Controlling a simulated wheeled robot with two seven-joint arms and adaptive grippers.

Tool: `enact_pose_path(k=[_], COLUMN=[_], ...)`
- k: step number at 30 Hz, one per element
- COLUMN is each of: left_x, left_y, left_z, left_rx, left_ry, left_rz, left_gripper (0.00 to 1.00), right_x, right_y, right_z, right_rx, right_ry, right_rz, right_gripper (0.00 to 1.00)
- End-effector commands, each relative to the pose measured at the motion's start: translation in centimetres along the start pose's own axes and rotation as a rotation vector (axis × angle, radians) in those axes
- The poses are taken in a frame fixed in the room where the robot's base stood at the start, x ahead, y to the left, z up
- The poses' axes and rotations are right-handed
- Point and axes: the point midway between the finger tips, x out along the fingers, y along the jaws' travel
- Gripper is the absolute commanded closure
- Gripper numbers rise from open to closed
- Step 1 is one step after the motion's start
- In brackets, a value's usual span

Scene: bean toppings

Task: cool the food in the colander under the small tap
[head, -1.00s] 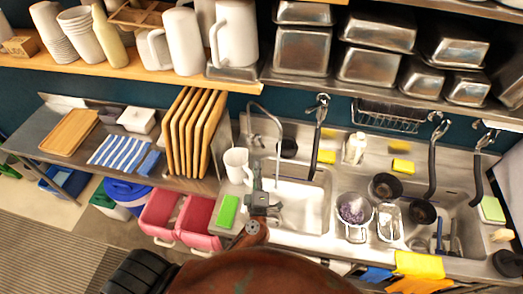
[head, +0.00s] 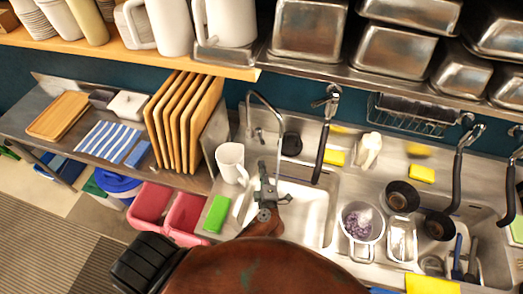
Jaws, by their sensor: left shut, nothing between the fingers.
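The metal colander (head: 361,234) with purple food (head: 359,221) in it sits on the steel counter between the two basins, right of my left gripper. The small tap (head: 265,98), a thin curved spout, stands at the back left of the left basin (head: 305,208). A larger tap with a black handle (head: 320,150) hangs right of it. My left gripper (head: 263,172) is shut and empty over the left side of the left basin, just right of a white mug. It is apart from the colander. My right gripper is out of view.
The white mug (head: 231,163) and a green sponge (head: 217,213) are at the sink's left edge. A metal container (head: 402,240) stands right beside the colander. Black pans (head: 402,197) lie further right. Upright cutting boards (head: 184,120) stand at left.

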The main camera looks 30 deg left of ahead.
Motion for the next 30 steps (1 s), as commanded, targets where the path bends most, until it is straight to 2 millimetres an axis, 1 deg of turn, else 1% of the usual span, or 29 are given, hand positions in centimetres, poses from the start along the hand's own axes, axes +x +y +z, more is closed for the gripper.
enact_pose_path(k=[1, 5, 15, 18, 21, 24, 30], left_x=[0.2, 1.4, 7.3, 8.6, 9.5, 9.9, 10.0], left_y=[-0.3, -0.1, 0.0, -0.1, -0.1, -0.2, -0.2], left_z=[0.1, 0.0, 0.0, 0.1, 0.1, 0.0, 0.0], left_rx=[0.001, 0.001, 0.002, 0.002, 0.002, 0.0, 0.0], left_ry=[0.0, 0.001, 0.001, 0.0, -0.001, 0.0, 0.0], left_rz=[0.0, 0.003, 0.003, 0.002, 0.002, 0.0, 0.0], left_gripper=[1.0, 1.0, 1.0, 1.0, 1.0, 1.0, 1.0], right_x=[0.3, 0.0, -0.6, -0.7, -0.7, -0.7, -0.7], right_y=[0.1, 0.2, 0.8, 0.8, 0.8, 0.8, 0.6], right_z=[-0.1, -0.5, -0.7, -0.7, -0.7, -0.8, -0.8], right_rx=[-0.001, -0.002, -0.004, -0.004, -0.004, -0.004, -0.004], right_ry=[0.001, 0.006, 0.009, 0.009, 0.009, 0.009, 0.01], right_rz=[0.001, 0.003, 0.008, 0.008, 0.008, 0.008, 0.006], right_gripper=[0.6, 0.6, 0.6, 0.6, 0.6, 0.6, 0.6])
